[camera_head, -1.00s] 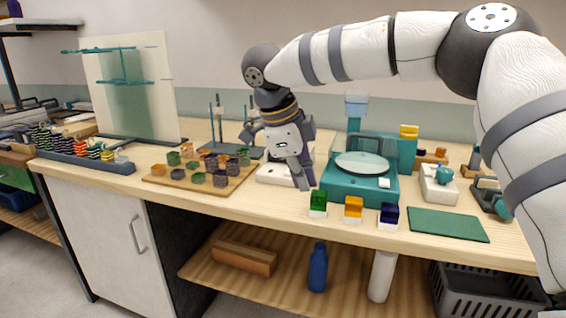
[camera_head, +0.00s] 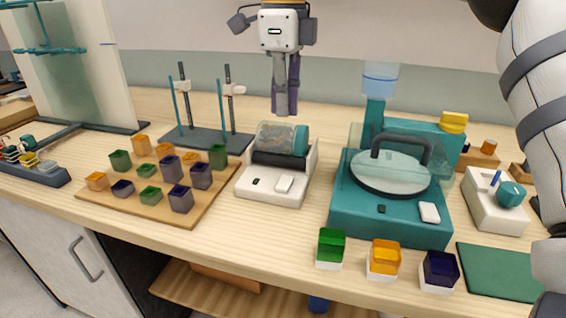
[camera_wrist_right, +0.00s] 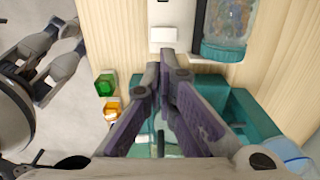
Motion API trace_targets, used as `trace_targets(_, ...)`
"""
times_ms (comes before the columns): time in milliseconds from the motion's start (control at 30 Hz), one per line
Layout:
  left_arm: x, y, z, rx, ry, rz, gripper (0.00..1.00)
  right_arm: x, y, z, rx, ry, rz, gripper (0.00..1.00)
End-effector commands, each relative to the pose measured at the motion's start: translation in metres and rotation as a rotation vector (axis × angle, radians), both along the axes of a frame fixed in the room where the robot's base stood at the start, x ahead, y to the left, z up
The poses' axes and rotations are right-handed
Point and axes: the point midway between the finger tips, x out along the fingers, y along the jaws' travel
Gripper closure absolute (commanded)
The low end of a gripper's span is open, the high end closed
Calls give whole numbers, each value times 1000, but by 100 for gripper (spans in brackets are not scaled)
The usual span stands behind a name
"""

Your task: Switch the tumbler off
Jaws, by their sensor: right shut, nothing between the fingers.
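The tumbler is a white base (camera_head: 268,196) carrying a clear drum with a teal end (camera_head: 299,140) on a dark roller. A white switch (camera_head: 284,184) and a small black part (camera_head: 256,182) sit on its front top. I cannot tell the switch's position. My right gripper (camera_head: 284,112) points down, shut and empty, and overlaps the air just above and behind the drum in the head view. In the right wrist view its fingertips (camera_wrist_right: 167,62) meet near a white switch (camera_wrist_right: 163,34) on the base, and the drum (camera_wrist_right: 228,32) lies right of them. My left gripper is not in view.
A teal machine with a round lid (camera_head: 391,173) stands just right of the tumbler. A wooden board (camera_head: 140,217) with several coloured cubes lies to the left. A rack with rods (camera_head: 207,140) stands behind left. Green, orange and blue blocks line the front edge.

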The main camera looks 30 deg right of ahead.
Motion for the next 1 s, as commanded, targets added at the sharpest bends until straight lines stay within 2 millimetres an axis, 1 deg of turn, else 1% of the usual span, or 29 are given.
trace_targets(233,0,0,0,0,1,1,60,0,0,-2,-1,1,0,100)
trace_targets(333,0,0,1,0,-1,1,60,0,-1,-13,-1,3,0,100)
trace_targets(467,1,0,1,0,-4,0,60,-1,0,-39,-1,4,1,100)
trace_targets(700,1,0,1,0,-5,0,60,-1,0,-92,-1,4,1,100)
trace_targets(800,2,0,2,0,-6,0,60,-1,0,-112,-1,3,0,100)
trace_targets(900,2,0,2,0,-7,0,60,-1,0,-126,-1,2,-1,100)
trace_targets(1000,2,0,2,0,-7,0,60,-1,0,-136,-1,0,-1,100)
